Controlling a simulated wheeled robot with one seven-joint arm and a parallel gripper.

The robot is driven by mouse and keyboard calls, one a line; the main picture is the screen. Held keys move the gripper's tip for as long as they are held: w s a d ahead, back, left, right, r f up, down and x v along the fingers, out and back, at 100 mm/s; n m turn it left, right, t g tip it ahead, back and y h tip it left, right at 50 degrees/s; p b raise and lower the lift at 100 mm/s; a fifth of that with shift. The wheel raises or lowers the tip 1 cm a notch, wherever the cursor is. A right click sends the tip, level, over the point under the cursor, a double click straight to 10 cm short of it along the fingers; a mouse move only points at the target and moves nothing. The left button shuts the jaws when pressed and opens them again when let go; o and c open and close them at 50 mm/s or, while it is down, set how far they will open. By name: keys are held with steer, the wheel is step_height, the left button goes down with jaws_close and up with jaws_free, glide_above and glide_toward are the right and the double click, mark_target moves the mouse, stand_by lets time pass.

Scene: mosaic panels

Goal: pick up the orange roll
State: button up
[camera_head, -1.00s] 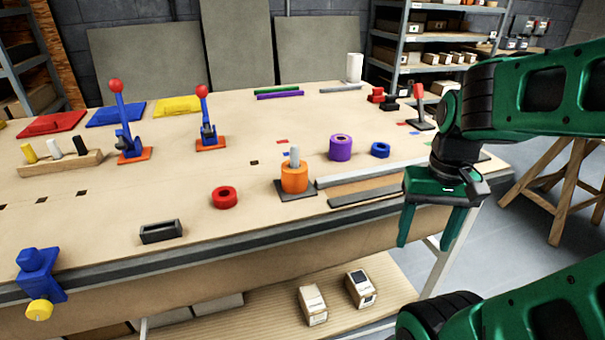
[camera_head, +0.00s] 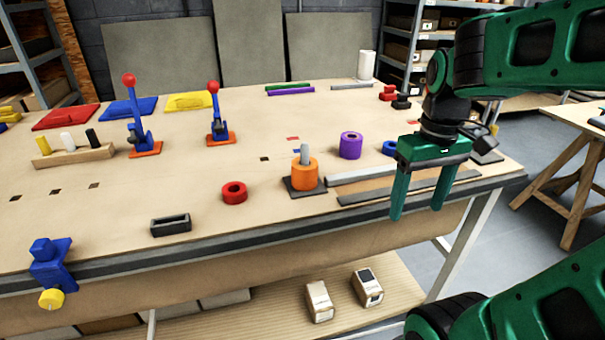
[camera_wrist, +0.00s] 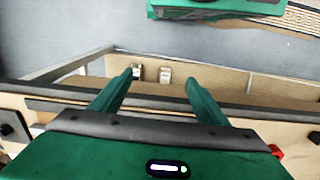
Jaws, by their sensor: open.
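The orange roll (camera_head: 305,176) stands upright around a grey peg (camera_head: 305,154) on a dark square base (camera_head: 291,193), near the front edge of the workbench. My gripper (camera_head: 417,212) hangs to the right of the roll, at the bench's front edge, with its two green fingers apart and pointing down. Nothing is between the fingers. In the wrist view the open fingers (camera_wrist: 160,82) show over the bench's front edge and lower shelf. I cannot make out the orange roll in the wrist view.
A purple roll (camera_head: 350,145), a red ring (camera_head: 234,193) and a partly hidden blue ring (camera_head: 389,148) stand around the orange roll. Grey strips (camera_head: 375,174) lie between it and my gripper. A black holder (camera_head: 170,225) is at the front left.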

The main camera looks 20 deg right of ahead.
steer(key=w+a+r+n, duration=0.3)
steer(key=w+n, duration=0.2)
steer(key=w, duration=0.1)
steer(key=w+a+r+n, duration=0.3)
steer(key=w+a+n, duration=0.15)
steer(key=w, duration=0.25)
steer(key=n, duration=0.9)
glide_toward(304, 167)
steer(key=shift+w+d+f, duration=0.2)
steer(key=shift+w, duration=0.2)
steer(key=shift+w+d+f, duration=0.15)
steer(key=shift+w, duration=0.25)
steer(key=shift+a+f, duration=0.1)
steer(key=shift+f, duration=0.25)
step_height(304, 167, down, 10)
steer(key=shift+c, duration=0.3)
steer(key=c, duration=1.1)
steer(key=shift+c, duration=0.2)
steer(key=shift+r, duration=0.1)
